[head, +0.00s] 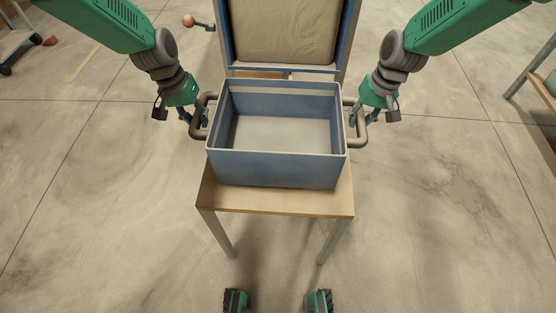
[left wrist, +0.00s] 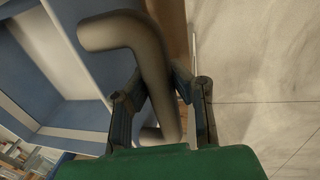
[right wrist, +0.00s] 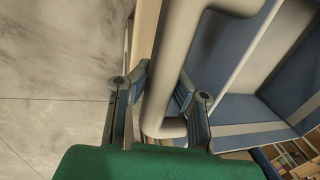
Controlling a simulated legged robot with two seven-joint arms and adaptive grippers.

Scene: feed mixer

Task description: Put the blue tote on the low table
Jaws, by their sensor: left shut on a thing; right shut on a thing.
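The blue tote (head: 276,170) is an open, empty box with a light rim and a pale handle on each side. It sits at or just above the wooden top of the low table (head: 275,203); I cannot tell whether it bears fully on it. My left gripper (head: 188,116) is shut on the tote's left handle (left wrist: 152,65). My right gripper (head: 370,114) is shut on the right handle (right wrist: 178,60). The tote looks about level, its front wall near the table's front edge. Its underside is hidden.
Behind the table stands a blue frame (head: 284,68) holding a tan sack-like block (head: 285,28). A rod with a round orange-brown knob (head: 189,20) is at the back left. Another table (head: 540,80) stands at the right edge. The floor on both sides is clear.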

